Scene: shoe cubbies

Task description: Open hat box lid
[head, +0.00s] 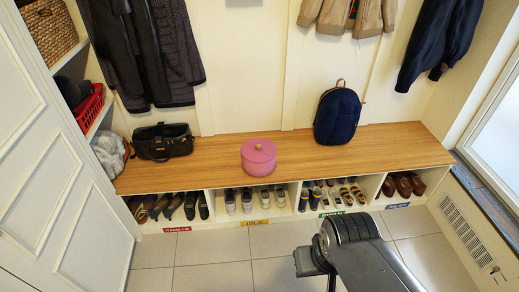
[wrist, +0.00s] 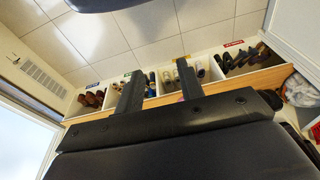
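A round pink hat box (head: 258,164) stands upright on the wooden bench top, near its middle. In the head view my arm (head: 360,255) is at the lower right, in front of the bench and well apart from the hat box. My fingers cannot be made out in that view.
On the wooden bench (head: 210,165), a black bag (head: 163,142) stands to the left and a navy backpack (head: 337,115) to the right. Cubbies with several pairs of shoes (head: 258,197) lie below. Coats hang above. A white door (head: 55,165) is at left; the tiled floor (head: 215,250) is clear.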

